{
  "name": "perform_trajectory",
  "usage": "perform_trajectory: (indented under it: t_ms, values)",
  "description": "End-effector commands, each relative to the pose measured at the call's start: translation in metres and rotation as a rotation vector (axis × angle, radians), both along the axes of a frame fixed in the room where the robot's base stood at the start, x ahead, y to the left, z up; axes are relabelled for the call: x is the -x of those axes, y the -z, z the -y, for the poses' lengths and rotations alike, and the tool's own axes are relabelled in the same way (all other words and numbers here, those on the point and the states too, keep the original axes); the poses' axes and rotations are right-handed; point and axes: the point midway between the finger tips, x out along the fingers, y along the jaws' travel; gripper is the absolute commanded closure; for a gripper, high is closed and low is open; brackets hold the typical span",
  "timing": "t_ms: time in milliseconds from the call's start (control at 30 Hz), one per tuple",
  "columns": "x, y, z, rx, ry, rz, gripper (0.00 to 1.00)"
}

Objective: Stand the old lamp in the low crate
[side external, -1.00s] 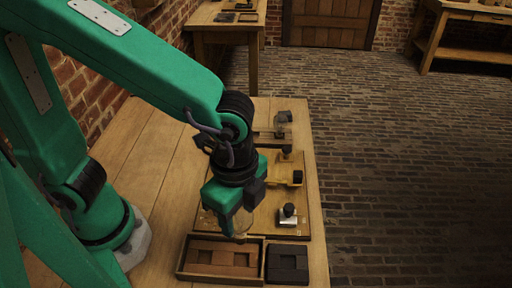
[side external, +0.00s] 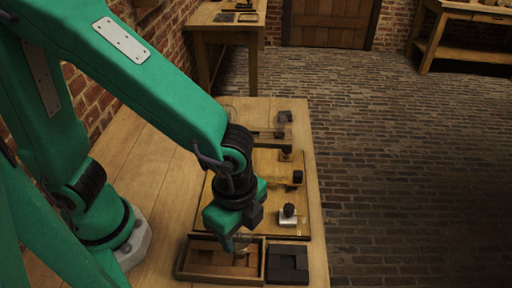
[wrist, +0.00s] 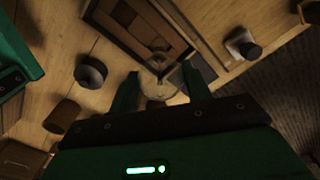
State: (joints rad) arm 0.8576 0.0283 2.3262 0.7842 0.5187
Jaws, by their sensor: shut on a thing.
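My gripper (side external: 240,240) is shut on the old lamp (wrist: 158,72), a clear glass bulb, which shows between the two fingers in the wrist view. In the side view only a small part of the lamp shows below the fingers. The low crate (side external: 183,270) is a shallow wooden box with brown blocks inside. My gripper is above the crate's back right part there. The crate (wrist: 92,12) also shows just beyond the lamp in the wrist view. I cannot tell whether the lamp touches the crate.
A dark block tray (side external: 287,264) stands close to the crate's right. A metal piece with a black knob (side external: 289,213) sits on the wooden board behind it. Further back are a yellow fitting (side external: 297,178) and another dark-topped piece (side external: 284,117). The table's right edge is near.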

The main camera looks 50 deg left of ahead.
Motion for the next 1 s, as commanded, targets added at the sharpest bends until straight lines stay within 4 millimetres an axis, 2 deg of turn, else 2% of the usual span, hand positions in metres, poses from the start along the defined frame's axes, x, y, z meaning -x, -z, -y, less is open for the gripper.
perform_trajectory:
  t_ms: [400, 867, 900, 1000]
  values:
    - [0.000, 0.036, -0.001, -0.002, 0.000, -0.001, 0.79]
    - [0.000, 0.040, -0.001, -0.002, 0.000, -0.001, 0.79]
    - [0.000, 0.040, -0.001, -0.002, 0.000, -0.001, 0.46]
    - [0.000, 0.040, -0.001, -0.001, 0.000, -0.001, 0.30]
